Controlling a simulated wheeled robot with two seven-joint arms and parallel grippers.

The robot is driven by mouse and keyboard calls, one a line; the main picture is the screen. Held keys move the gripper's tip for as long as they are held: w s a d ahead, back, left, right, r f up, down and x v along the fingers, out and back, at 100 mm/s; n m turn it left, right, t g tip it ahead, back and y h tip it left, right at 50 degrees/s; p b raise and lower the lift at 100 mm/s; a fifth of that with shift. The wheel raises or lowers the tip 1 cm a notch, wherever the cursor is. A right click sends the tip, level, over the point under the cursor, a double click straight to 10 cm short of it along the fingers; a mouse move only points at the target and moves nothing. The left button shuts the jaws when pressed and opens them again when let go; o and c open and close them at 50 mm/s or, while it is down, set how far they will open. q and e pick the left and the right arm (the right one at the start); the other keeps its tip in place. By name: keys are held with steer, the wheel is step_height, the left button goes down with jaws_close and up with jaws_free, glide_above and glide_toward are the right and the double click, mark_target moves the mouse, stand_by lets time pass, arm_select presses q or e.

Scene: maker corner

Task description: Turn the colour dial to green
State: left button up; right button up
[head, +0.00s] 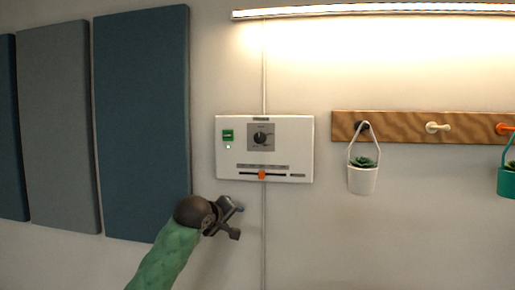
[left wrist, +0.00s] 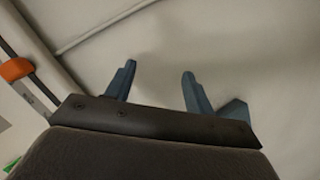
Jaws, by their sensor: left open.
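A white control panel (head: 286,158) is fixed to the wall in the middle of the head view. Its round dark dial (head: 260,138) sits on a grey square plate near the upper middle. The dial's markings are too small to read. A green button (head: 228,135) is to the left of the dial, and an orange slider knob (head: 262,175) is below it. My left gripper (head: 238,221) is open and empty, below the panel's lower left edge and apart from it. In the left wrist view the two fingers (left wrist: 156,85) are spread, with the orange slider knob (left wrist: 15,69) at the left edge.
A wooden hook rail (head: 400,127) to the right holds a white hanging pot (head: 363,180) and a teal pot (head: 507,182). Blue and grey wall panels (head: 142,120) stand at the left. A cable (head: 264,235) runs down the wall below the panel. A lamp (head: 380,9) is lit above.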

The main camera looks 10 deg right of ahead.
arm_select(q)
steer(key=s+d+r+p, duration=0.1)
steer(key=s+d+r, duration=0.15)
steer(key=r, duration=1.15)
steer(key=t+h+p, duration=0.1)
glide_toward(259, 138)
steer(key=w, duration=0.1)
steer(key=p+x, duration=0.4)
steer(key=x, duration=0.3)
steer(key=shift+d, duration=0.2)
steer(key=shift+w+d+f+p, duration=0.25)
steer(key=shift+w+d+p, duration=0.05)
steer(key=shift+w+p, duration=0.15)
arm_select(e)
steer(key=s+d+r, duration=0.2)
steer(key=s, duration=0.6)
steer(key=shift+d+r, duration=0.3)
steer(key=shift+r, duration=0.05)
arm_select(q)
steer(key=shift+c, duration=0.3)
arm_select(e)
steer(key=shift+s+a, duration=0.1)
arm_select(q)
steer(key=c, duration=0.9)
